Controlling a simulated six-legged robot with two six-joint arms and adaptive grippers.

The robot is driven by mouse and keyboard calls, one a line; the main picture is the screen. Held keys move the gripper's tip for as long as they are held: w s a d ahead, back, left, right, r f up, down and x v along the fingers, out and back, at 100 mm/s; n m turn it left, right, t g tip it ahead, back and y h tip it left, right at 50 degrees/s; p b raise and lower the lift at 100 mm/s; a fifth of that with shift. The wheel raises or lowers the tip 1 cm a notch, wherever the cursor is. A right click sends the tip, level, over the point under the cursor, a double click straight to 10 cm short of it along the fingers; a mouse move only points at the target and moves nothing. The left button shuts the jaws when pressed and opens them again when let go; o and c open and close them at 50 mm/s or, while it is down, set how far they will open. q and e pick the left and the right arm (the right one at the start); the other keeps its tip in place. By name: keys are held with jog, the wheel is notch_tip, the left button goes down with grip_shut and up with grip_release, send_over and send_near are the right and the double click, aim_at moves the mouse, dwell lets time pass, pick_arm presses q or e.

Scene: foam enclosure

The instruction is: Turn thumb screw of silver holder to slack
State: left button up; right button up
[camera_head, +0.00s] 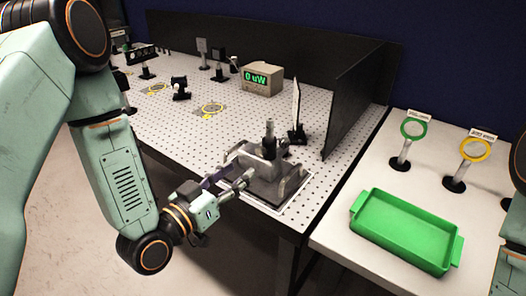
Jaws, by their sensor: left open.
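The silver holder (263,165) stands on a grey base plate near the front right corner of the perforated optical table. A dark upright post (269,138) rises from it. Its thumb screw is too small to make out for sure. My left gripper (243,170) comes in from the left and is open. Its fingers reach to the left side of the holder, one finger farther back and one nearer the front. I cannot tell whether they touch it. My right gripper is not in view; only parts of my right arm show at the right edge.
A thin upright plate on a dark mount (297,130) stands just behind the holder. A black panel (352,100) borders the table's right side. A display box (262,79) reads "0 uW". On the side table are a green tray (360,232) and green and yellow rings on stands.

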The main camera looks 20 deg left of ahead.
aim_at(259, 154)
pick_arm(q)
jog(key=x, duration=0.5)
jog(key=shift+w+d+r, duration=0.15)
jog(key=shift+w+r, duration=0.1)
jog(key=shift+w, duration=0.15)
jog(key=shift+w+d+r, duration=0.15)
jog(key=shift+w+d, duration=0.15)
jog(key=shift+w, duration=0.55)
jog(key=shift+s, duration=0.25)
jog(key=c, duration=0.4)
jog(key=shift+w, duration=0.1)
grip_shut()
